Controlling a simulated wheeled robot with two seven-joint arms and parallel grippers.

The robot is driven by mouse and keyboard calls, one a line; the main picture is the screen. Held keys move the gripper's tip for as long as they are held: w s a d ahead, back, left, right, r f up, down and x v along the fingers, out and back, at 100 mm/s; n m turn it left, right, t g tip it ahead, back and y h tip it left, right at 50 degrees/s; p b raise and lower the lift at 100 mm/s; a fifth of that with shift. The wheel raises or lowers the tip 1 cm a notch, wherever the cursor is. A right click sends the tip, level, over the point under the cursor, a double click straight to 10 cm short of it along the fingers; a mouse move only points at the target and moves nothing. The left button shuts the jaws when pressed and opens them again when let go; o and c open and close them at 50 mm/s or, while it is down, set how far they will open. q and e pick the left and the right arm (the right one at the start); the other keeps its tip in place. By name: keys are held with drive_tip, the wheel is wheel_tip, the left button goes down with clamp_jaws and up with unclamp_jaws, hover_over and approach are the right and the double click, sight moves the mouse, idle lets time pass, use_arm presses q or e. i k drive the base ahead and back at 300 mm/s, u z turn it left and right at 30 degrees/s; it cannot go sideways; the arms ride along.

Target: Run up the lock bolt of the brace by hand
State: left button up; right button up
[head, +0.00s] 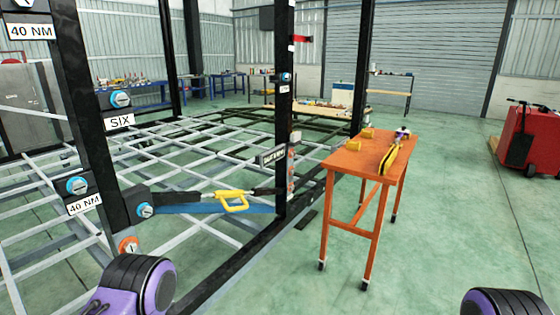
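A dark brace (178,197) with a yellow handle (234,203) in its middle spans between two black posts, above a blue bar (215,209). More blue-headed bolts sit on the left post, one (78,186) above a "40 NM" label and another (120,99) above a "SIX" label. I cannot tell which bolt is the lock bolt. Only purple and black parts of my arms show at the bottom edge; neither gripper's fingers are visible.
A red cart (530,140) stands at the far right. Green floor is clear between them. A grey lattice chassis (60,235) fills the left.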

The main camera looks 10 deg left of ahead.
sight(145, 209)
drive_tip(key=z, duration=0.5)
drive_tip(key=i, duration=1.35)
drive_tip(key=u, duration=0.9)
drive_tip(key=i, duration=0.3)
drive_tip(key=u, duration=0.15)
drive_tip(key=k, duration=0.5)
drive_tip(key=u, duration=1.25)
drive_tip(key=i, duration=0.15)
drive_tip(key=u, duration=0.35)
